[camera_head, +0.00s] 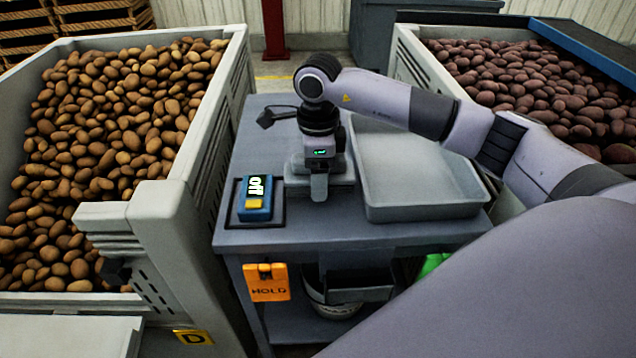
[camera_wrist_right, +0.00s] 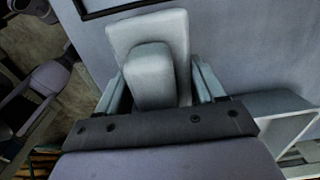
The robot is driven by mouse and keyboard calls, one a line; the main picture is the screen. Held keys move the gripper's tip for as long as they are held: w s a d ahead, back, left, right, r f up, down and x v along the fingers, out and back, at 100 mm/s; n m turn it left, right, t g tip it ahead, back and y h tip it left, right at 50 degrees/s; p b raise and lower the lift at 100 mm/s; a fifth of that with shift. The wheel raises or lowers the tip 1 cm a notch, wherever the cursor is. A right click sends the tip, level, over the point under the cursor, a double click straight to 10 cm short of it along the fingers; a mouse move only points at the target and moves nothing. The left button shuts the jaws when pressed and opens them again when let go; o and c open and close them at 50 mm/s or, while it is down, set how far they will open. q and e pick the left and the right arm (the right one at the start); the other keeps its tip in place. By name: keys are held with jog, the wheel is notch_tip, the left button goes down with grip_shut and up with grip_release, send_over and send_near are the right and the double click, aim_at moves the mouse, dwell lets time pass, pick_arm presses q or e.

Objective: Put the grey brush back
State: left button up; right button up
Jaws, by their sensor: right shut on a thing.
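The grey brush (camera_head: 319,187) is at my right gripper over the grey work table, left of the grey tray. In the right wrist view it is a pale grey block (camera_wrist_right: 150,75) with a wider pale part (camera_wrist_right: 172,32) beyond it. My right gripper (camera_wrist_right: 156,88) is shut on the narrower block, one finger on each side. In the head view this gripper (camera_head: 320,168) points down and hides part of the brush. I cannot tell whether the brush touches the table. My left gripper is not in view.
The grey table (camera_head: 300,238) carries a blue box marked "off" (camera_head: 257,203) at its left front and an empty grey tray (camera_head: 420,205) at its right. A crate (camera_head: 155,215) of brown potatoes stands left. Another crate (camera_head: 408,58) of reddish potatoes stands behind right. An orange HOLD tag (camera_head: 266,284) hangs in front.

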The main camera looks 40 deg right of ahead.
jog(key=shift+f, duration=1.25)
jog(key=shift+f, duration=0.2)
jog(key=o, duration=1.1)
jog(key=shift+r, duration=0.1)
notch_tip(320, 180, up, 12)
jog(key=shift+r, duration=0.1)
